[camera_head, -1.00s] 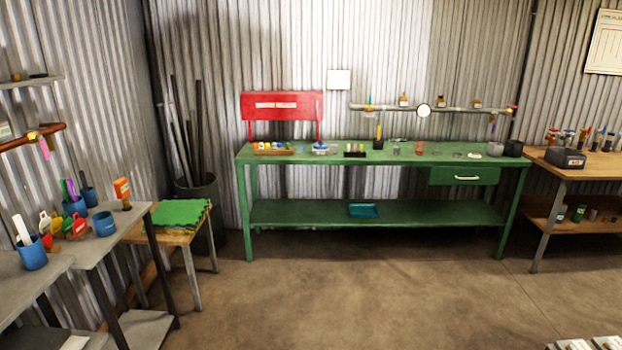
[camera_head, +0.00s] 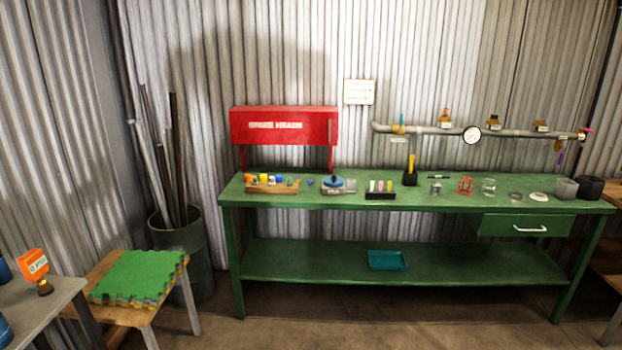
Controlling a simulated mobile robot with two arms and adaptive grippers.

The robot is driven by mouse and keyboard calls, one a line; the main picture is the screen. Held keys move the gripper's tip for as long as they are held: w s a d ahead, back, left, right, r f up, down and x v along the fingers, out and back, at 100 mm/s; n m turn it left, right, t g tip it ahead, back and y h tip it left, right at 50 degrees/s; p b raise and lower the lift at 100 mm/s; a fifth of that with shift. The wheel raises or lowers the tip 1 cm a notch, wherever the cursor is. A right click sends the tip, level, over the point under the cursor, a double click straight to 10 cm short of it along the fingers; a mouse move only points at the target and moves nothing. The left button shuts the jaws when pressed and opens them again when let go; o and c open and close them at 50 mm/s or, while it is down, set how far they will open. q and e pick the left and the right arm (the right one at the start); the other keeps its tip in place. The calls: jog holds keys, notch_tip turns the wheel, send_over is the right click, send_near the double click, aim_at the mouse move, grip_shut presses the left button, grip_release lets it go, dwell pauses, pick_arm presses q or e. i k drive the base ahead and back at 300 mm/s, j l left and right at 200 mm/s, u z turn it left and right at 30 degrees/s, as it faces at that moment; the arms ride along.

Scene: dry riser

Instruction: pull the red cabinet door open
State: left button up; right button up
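The red cabinet (camera_head: 284,126) stands on thin red legs at the back left of the green workbench, against the corrugated wall. Its front carries white lettering that seems to read "SPARE HEADS". The front looks closed, with no gap showing. Neither of my grippers shows in the head view.
The green workbench (camera_head: 430,203) holds a wooden rack (camera_head: 272,187) of small items below the cabinet and a blue round device (camera_head: 334,183). A stool with green mats (camera_head: 138,276) and a bin of rods (camera_head: 181,245) stand left. The floor before the bench is clear.

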aim_at(266, 126)
jog(key=i+l+u, duration=0.25)
jog(key=i, duration=0.4)
jog(key=i+l+u, duration=0.2)
jog(key=i+l, duration=0.35)
